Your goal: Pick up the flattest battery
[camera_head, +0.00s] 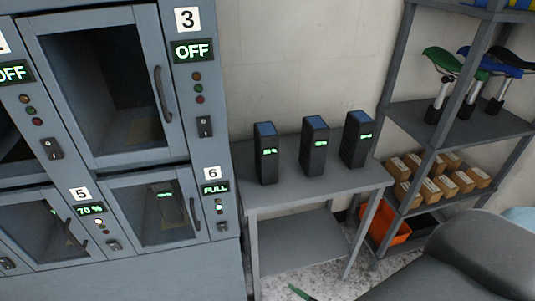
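Three dark upright batteries with blue tops and small green displays stand apart in a row on a grey table (290,190): a left battery (266,165), a middle battery (314,158) and a right battery (356,150). Their display figures are too small to read surely. Another battery (164,207) stands behind the glass of compartment 6, whose sign (215,188) reads FULL. The sign of compartment 5 (91,209) seems to read 78 %, with a battery dimly visible inside. Neither gripper is in view.
The grey charging cabinet (180,276) stands left of the table. Compartment 3 (110,80) looks empty, its sign reading OFF. At right, a shelf rack (476,122) holds saddles and small cardboard boxes (440,182). An orange crate (388,226) lies low beside the table.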

